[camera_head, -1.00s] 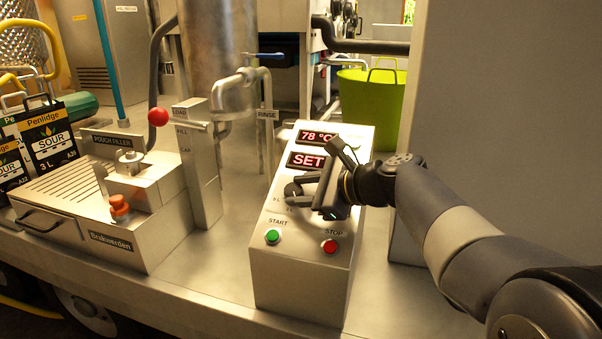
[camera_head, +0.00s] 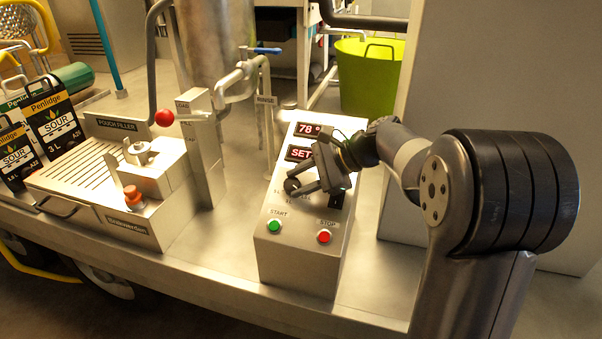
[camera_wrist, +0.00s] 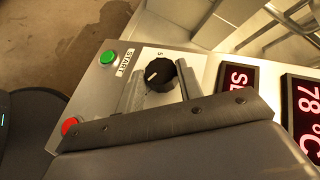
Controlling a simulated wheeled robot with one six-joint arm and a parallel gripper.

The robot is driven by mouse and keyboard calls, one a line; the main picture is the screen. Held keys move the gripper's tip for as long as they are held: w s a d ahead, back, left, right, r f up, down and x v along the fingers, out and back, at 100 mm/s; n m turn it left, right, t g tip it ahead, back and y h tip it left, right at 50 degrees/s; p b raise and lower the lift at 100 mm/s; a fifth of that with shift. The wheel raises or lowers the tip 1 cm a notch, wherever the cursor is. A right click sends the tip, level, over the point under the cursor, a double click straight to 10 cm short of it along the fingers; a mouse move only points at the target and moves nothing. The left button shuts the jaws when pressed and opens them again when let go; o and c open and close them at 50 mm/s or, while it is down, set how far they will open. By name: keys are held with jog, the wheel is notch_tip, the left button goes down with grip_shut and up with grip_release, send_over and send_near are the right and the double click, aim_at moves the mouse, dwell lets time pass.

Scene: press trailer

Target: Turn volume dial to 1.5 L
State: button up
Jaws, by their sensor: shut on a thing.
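The volume dial (camera_wrist: 161,75) is a round black ribbed knob with a white pointer line on the control box (camera_head: 291,264). It sits between the two fingers of my gripper (camera_wrist: 158,88) in the wrist view. In the head view my gripper (camera_head: 298,188) reaches over the box from the right, shut on the dial (camera_head: 291,186). The pointer slants toward the START side in the wrist view. A "5" shows beside the dial; the other scale marks are partly hidden by the gripper or too small to read.
Below the dial are a green START button (camera_head: 274,226) and a red STOP button (camera_head: 324,236). Above it are red displays reading "78 °" (camera_head: 308,129) and "SET" (camera_head: 299,153).

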dwell(0.4)
jog(key=o, duration=1)
jog(key=p+v, duration=0.1)
jog(key=v, duration=0.9)
jog(key=shift+s+d+r, duration=0.1)
jog(key=shift+d+r, duration=0.1)
jog(key=shift+d, duration=0.05)
jog(key=b+x, duration=0.1)
jog(key=x, duration=1)
jog(key=shift+d, duration=0.1)
